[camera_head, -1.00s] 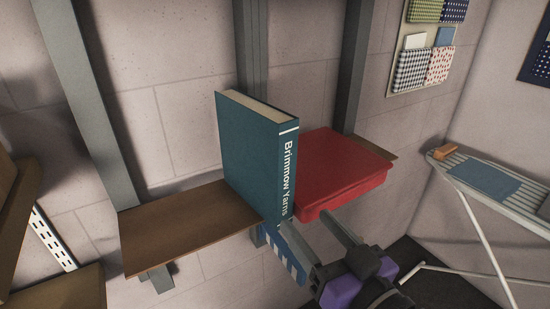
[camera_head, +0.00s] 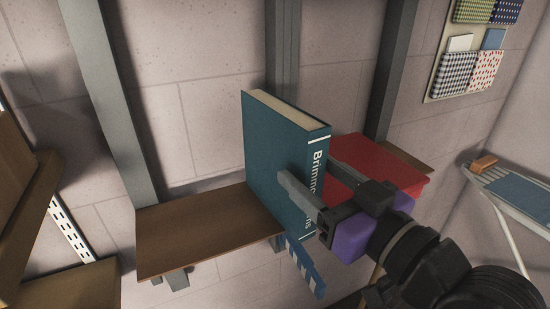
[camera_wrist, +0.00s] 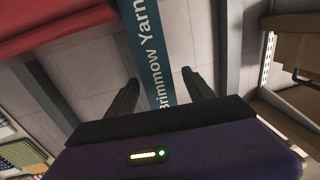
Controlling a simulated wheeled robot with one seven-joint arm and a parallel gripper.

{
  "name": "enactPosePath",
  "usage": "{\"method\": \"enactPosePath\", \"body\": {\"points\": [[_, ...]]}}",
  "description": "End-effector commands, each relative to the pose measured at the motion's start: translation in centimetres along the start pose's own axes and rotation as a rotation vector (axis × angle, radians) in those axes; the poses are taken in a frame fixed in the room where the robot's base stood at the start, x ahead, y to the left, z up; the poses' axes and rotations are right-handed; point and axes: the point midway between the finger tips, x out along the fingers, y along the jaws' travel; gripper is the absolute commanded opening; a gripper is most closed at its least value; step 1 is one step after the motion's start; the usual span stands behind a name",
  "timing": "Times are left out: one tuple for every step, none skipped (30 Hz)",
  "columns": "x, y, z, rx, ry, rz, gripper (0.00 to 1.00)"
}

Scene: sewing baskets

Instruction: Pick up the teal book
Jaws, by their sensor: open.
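The teal book (camera_head: 275,150), with "Brimmow Yarns" on its spine, stands upright on the brown wooden shelf (camera_head: 190,232) in the head view. Its spine faces my arm. My gripper (camera_head: 309,170) is open at the spine, one finger in front of the left cover and the other on the right side, by the red item. In the wrist view the spine (camera_wrist: 152,50) lies between the two open fingers (camera_wrist: 164,88), with a gap showing on each side. I cannot tell how far the fingertips reach past the spine.
A red item (camera_head: 408,177), perhaps folded cloth, sits on the shelf just right of the book. A blue-and-white striped piece (camera_head: 305,268) hangs below the shelf front. Grey uprights (camera_head: 110,110) stand against the wall. An ironing board (camera_head: 510,190) is at right. The shelf's left part is clear.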

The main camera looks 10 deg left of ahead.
Motion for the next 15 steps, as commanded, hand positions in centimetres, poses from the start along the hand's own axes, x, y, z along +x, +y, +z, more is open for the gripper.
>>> {"method": "enactPosePath", "body": {"points": [[0.3,0.0,-0.1,0.0,0.0,0.0,0.62],[0.5,0.0,-0.1,0.0,-0.001,0.0,0.62],[0.9,0.1,-0.1,0.0,-0.001,0.0,0.62],[1.3,0.0,-0.2,0.0,0.0,0.0,0.62],[1.6,0.0,-0.2,0.0,0.0,0.0,0.62],[2.0,0.0,-0.1,0.0,-0.001,-0.001,0.62],[2.3,0.0,-0.1,0.0,-0.001,-0.001,0.62],[2.6,0.0,-0.1,0.0,-0.001,-0.001,0.62],[3.0,0.0,-0.1,0.0,-0.001,-0.001,0.62],[3.3,0.0,-0.1,0.0,-0.001,0.0,0.62],[3.6,0.0,-0.2,0.0,-0.002,0.0,0.62],[4.2,0.0,-0.2,0.0,-0.002,0.0,0.62],[4.7,0.0,-0.2,0.0,-0.002,0.0,0.62],[5.2,0.1,-0.2,0.001,-0.002,-0.001,0.62],[5.8,0.0,-0.1,0.001,-0.001,-0.001,0.62]]}}
